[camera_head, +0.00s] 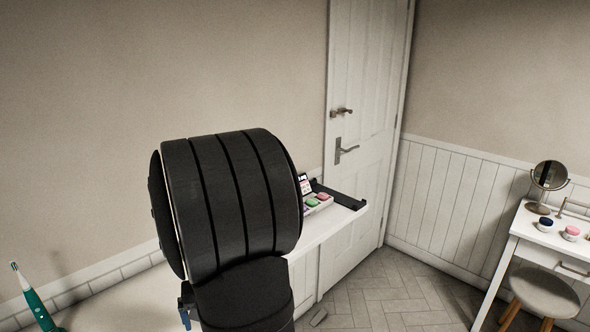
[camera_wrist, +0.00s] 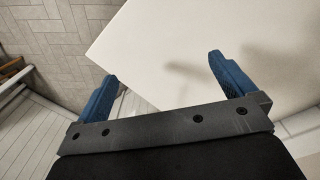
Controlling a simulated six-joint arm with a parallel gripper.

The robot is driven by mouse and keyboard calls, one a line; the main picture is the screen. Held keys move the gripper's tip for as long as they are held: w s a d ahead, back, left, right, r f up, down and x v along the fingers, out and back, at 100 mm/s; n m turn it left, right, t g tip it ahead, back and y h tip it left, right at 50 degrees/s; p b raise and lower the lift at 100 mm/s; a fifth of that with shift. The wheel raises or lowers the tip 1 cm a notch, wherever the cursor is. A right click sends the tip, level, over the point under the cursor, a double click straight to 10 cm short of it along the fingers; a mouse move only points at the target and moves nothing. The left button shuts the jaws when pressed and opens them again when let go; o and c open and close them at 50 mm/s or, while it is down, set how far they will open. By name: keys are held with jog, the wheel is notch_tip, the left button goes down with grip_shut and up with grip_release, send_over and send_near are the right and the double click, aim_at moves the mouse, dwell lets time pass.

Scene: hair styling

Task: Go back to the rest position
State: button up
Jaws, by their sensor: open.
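My gripper (camera_wrist: 163,72) shows in the wrist view with its two blue fingers wide apart and nothing between them. Its fingers are over or near the corner of a pale white surface (camera_wrist: 190,38), with a shadow on it to the right. I cannot tell the height above it. In the head view, my black arm fills the centre, and only a small blue part shows at its lower left; the rest of the gripper is hidden.
A green electric toothbrush (camera_head: 35,297) stands at the lower left. Behind my arm, a white counter (camera_head: 325,226) bears a tray with colourful items (camera_head: 318,200). A white door (camera_head: 365,110) is behind. At right are a white table (camera_head: 545,231), mirror (camera_head: 549,177) and stool (camera_head: 543,291). Tiled floor (camera_head: 380,290) lies between.

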jog(key=w+d+f+m, duration=0.2)
jog(key=w+d, duration=0.2)
jog(key=d, duration=0.3)
jog(key=w+d+f+m, duration=0.1)
jog(key=w+d+f, duration=0.2)
jog(key=d, duration=0.4)
jog(key=shift+w+d+f+m, duration=0.15)
jog(key=shift+w+d+m, duration=0.15)
jog(key=shift+w+m, duration=0.1)
